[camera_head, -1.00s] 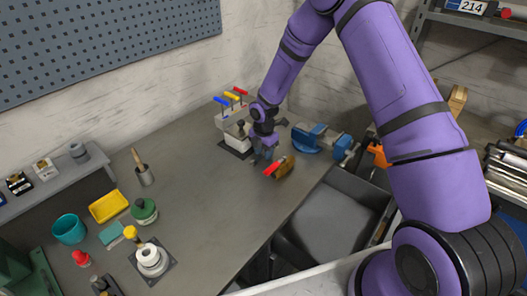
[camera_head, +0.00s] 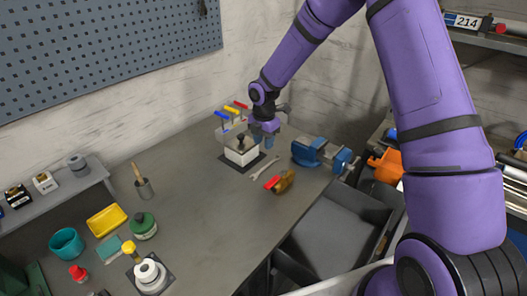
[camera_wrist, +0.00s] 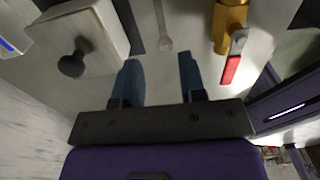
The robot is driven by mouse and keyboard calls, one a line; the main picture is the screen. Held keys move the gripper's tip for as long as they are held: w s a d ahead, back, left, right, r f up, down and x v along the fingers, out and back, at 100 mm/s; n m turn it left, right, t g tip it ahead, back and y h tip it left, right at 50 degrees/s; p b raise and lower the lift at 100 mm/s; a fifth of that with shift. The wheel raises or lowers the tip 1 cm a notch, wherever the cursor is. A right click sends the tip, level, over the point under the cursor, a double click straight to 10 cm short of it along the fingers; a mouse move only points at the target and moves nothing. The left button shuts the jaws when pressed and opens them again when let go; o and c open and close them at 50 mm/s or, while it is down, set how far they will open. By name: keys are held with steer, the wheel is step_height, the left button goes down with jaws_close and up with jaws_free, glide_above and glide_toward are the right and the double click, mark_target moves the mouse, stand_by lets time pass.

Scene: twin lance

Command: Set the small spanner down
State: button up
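The small spanner (camera_head: 264,168) lies flat on the grey bench, between the white box and the brass valve. It also shows at the top middle of the wrist view (camera_wrist: 161,25), beyond my fingertips and clear of them. My gripper (camera_head: 264,142) is above the bench, behind the spanner in the head view. In the wrist view the two fingers of my gripper (camera_wrist: 160,72) are apart with only bare bench between them. The gripper is open and empty.
A white box with a black knob (camera_head: 241,152) stands left of the spanner on a dark mat. A brass valve with a red handle (camera_head: 284,182) is on its right. A blue vise (camera_head: 318,154) stands at the bench edge. The bench middle is clear.

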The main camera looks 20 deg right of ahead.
steer(key=shift+r, duration=0.7)
steer(key=s+d+r+m+t, duration=0.1)
steer(key=s+d+r+m, duration=0.1)
steer(key=s+r+m, duration=0.45)
steer(key=s+d+r+m+t+h, duration=0.1)
steer(key=s+d+r, duration=0.15)
steer(key=r, duration=0.65)
steer(key=s+d+r+m, duration=0.2)
steer(key=s+r+m, duration=0.25)
steer(key=r, duration=0.35)
steer(key=s+d+r+m+t, duration=0.1)
steer(key=s+m, duration=0.3)
steer(key=s, duration=0.4)
steer(key=s+d+r+m+t, duration=0.1)
steer(key=s+r+m, duration=0.3)
steer(key=s, duration=0.4)
steer(key=s+d+r+m+t+y, duration=0.1)
steer(key=s+r+m, duration=0.2)
steer(key=s, duration=0.5)
steer(key=shift+m, duration=0.9)
steer(key=shift+r, duration=0.1)
